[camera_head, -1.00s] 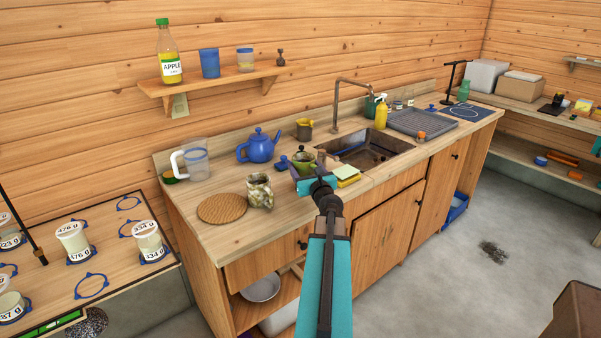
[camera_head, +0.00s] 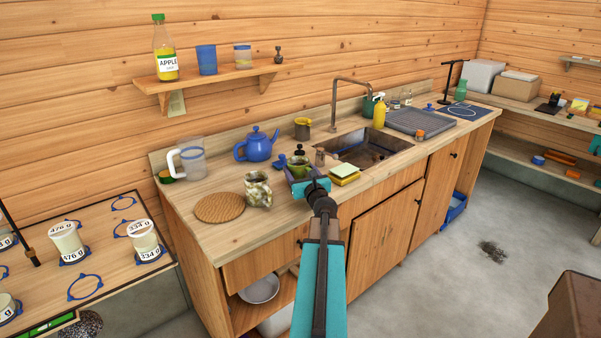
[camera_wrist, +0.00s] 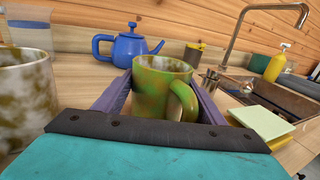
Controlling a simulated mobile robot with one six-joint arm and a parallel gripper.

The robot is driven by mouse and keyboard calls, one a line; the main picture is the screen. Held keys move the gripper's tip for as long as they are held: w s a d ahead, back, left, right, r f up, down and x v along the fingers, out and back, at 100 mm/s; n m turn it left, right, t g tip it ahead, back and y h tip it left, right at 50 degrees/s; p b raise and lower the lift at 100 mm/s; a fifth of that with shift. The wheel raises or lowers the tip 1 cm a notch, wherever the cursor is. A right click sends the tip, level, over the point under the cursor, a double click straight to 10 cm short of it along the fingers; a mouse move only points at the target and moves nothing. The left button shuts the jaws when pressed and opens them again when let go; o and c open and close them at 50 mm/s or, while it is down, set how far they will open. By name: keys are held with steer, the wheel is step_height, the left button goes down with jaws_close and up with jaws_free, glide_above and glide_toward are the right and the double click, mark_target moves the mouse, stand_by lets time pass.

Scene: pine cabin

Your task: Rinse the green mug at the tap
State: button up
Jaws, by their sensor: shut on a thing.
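The green mug (camera_head: 300,171) has brown and pale stains. In the wrist view the mug (camera_wrist: 160,88) is upright between the purple jaws of my gripper (camera_wrist: 158,105), its handle towards the right. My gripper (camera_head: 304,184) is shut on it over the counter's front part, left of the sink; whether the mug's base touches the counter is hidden. The tap (camera_head: 335,98) arches over the back of the sink (camera_head: 362,153), right of the mug, and also shows in the wrist view (camera_wrist: 242,22). No water is seen running.
A stained pale mug (camera_head: 258,190) stands close to the left of my gripper, near a woven mat (camera_head: 219,208). A blue teapot (camera_head: 258,146) is behind. Sponges (camera_head: 344,173) lie close on the right, by the sink. A drying rack (camera_head: 420,123) is beyond the sink.

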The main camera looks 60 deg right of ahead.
mark_target(303, 176)
steer(key=shift+d+f, duration=0.1)
steer(key=shift+f, duration=0.1)
steer(key=o, duration=1.4)
steer(key=shift+c, duration=0.2)
steer(key=shift+s, duration=0.1)
steer(key=shift+b+v, duration=0.7)
steer(key=shift+v, duration=3.55)
steer(key=shift+d+p, duration=0.15)
steer(key=shift+p, duration=0.95)
steer(key=p, duration=0.4)
steer(key=shift+s+a+p, duration=0.35)
steer(key=shift+a, duration=0.05)
